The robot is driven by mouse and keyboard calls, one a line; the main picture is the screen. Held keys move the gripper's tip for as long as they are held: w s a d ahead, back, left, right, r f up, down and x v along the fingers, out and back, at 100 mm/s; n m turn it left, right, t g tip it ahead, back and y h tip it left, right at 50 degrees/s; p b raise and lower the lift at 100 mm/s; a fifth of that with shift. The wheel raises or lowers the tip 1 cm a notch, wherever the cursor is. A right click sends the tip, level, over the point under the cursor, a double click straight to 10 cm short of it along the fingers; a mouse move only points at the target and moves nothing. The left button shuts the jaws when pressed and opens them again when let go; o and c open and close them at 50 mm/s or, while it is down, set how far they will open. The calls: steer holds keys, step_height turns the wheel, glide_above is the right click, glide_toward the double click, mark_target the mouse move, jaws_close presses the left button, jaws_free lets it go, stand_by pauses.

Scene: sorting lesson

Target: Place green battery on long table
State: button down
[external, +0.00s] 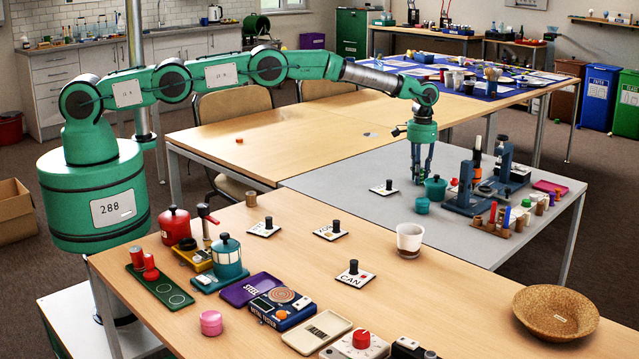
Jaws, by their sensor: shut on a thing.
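My gripper (421,180) points down over the grey table, beside a dark green lidded pot (435,190) and above a small teal container (422,206). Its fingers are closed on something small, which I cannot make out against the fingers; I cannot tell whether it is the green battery. A rack (497,228) at the grey table's right holds several coloured cylinders, one with a greenish top (526,203). A wooden table (430,285) fills the foreground. Another wooden tabletop (300,135) lies behind; I cannot tell which one is the long table.
Dark blue stands (470,193) rise right of my gripper on the grey table (350,170). The front table holds a white cup (409,238), a woven bowl (556,312), labelled cards with black knobs, and devices at its left. Its middle right is clear.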

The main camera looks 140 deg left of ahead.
steer(key=c, duration=1.4)
jaws_free()
steer(key=shift+c, duration=0.2)
step_height(320, 180, up, 12)
steer(key=p, duration=0.3)
steer(key=shift+r, duration=0.1)
